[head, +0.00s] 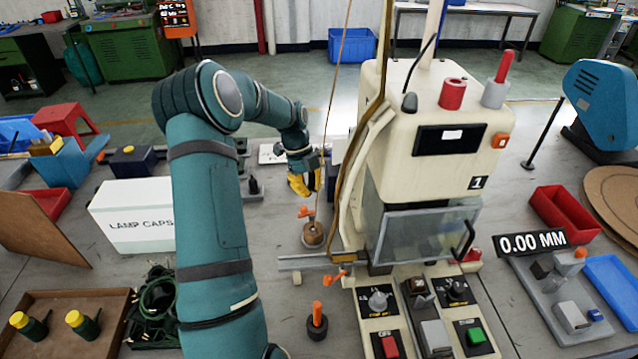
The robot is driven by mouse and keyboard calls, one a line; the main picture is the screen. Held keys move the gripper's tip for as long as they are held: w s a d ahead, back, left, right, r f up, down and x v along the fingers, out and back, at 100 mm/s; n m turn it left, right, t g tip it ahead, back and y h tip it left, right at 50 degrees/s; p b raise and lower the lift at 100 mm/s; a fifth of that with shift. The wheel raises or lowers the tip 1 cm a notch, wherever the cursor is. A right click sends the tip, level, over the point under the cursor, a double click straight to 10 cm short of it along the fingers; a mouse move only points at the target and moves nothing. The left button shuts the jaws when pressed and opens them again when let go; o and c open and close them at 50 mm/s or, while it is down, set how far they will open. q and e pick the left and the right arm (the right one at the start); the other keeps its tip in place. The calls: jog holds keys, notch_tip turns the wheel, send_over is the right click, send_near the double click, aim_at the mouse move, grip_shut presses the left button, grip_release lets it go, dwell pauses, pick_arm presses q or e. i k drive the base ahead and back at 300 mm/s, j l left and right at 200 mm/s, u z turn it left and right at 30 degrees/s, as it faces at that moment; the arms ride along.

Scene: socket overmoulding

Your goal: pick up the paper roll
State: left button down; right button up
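I cannot pick out a paper roll with certainty. A short red cylinder with a dark hole in its top (453,93) stands on top of the cream machine (425,105) and has a roll-like shape. My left gripper (304,184) is left of the machine, above the table and behind a small brown spool (312,236). Yellow shows at its fingers. It is too small to tell whether this is the fingers or something held. My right gripper is not in view.
A white "LAMP CAPS" box (133,218) stands left of my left arm. A cord runs down beside the machine. An orange-topped peg (317,322) stands in front. A red tray (562,214) and a blue tray (612,290) lie at the right. Grey table shows between them.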

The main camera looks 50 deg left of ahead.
aim_at(311, 237)
jog(key=k+l, duration=0.45)
jog(key=l, duration=0.3)
jog(key=k+l, duration=0.25)
jog(key=l, duration=0.1)
